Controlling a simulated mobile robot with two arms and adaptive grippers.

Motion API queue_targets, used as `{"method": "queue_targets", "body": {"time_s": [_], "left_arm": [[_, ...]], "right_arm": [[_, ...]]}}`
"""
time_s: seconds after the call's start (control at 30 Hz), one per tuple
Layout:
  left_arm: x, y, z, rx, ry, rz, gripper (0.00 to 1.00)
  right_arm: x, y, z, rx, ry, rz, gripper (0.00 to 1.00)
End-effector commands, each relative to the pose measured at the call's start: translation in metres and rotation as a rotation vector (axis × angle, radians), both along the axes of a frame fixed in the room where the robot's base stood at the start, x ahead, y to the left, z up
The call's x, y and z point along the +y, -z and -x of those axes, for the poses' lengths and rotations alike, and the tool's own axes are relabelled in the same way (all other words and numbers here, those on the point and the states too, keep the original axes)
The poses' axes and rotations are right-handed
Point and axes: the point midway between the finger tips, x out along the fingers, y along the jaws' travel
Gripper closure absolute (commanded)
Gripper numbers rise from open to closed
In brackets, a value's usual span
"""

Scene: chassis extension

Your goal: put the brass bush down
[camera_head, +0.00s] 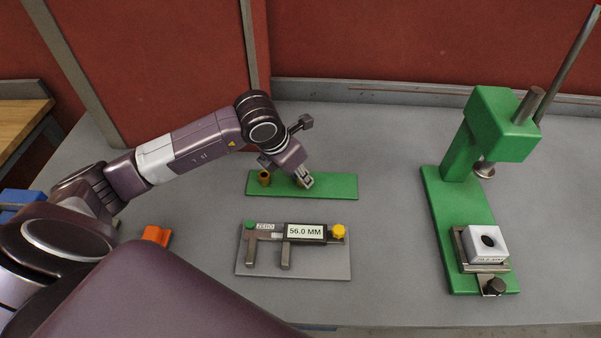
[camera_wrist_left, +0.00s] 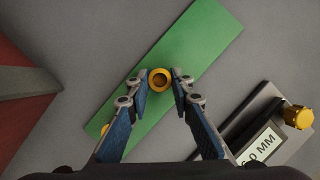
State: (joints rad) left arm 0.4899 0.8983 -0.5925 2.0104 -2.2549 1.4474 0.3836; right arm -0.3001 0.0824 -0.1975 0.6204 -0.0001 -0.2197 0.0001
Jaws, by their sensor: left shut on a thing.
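The brass bush (camera_wrist_left: 160,79) is between the two fingertips of my left gripper (camera_wrist_left: 162,80) in the wrist view, its open end facing the camera. In the head view the left gripper (camera_head: 305,181) is at the right half of the green strip (camera_head: 338,186), shut on the bush and mostly hiding it. I cannot tell whether the bush touches the strip. A second brass bush (camera_head: 264,178) stands upright on the strip's left part; it also shows partly behind a finger in the wrist view (camera_wrist_left: 104,129). My right gripper is not in view.
A caliper (camera_head: 304,232) reading 56.0 MM lies on a grey plate (camera_head: 330,268) in front of the strip. A green press (camera_head: 455,210) with a white bored block (camera_head: 487,246) stands at right. An orange piece (camera_head: 157,235) lies at left. Table between strip and press is clear.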

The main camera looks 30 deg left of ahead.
Motion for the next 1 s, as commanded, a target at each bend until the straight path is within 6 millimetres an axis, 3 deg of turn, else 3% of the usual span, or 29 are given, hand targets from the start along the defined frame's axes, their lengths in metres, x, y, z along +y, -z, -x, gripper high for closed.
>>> {"method": "queue_targets", "body": {"time_s": [0.27, 0.3, 0.43, 0.77, 0.87, 1.0], "left_arm": [[0.000, 0.003, 0.000, -0.001, 0.000, 0.000, 1.00], [0.000, 0.003, 0.000, 0.000, 0.000, 0.000, 0.77], [0.000, 0.002, 0.000, 0.000, 0.000, 0.000, 0.63], [0.000, 0.000, 0.000, 0.000, 0.000, 0.000, 0.62], [0.001, -0.006, 0.001, -0.002, 0.000, 0.000, 0.62], [0.005, -0.029, 0.010, -0.006, 0.001, -0.003, 0.62]], "right_arm": [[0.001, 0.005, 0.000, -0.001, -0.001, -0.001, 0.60], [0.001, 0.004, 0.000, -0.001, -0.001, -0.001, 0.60], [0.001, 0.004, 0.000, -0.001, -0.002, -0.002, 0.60], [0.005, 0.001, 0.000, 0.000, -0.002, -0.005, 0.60], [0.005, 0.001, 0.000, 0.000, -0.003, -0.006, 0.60], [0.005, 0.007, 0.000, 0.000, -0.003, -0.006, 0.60]]}}
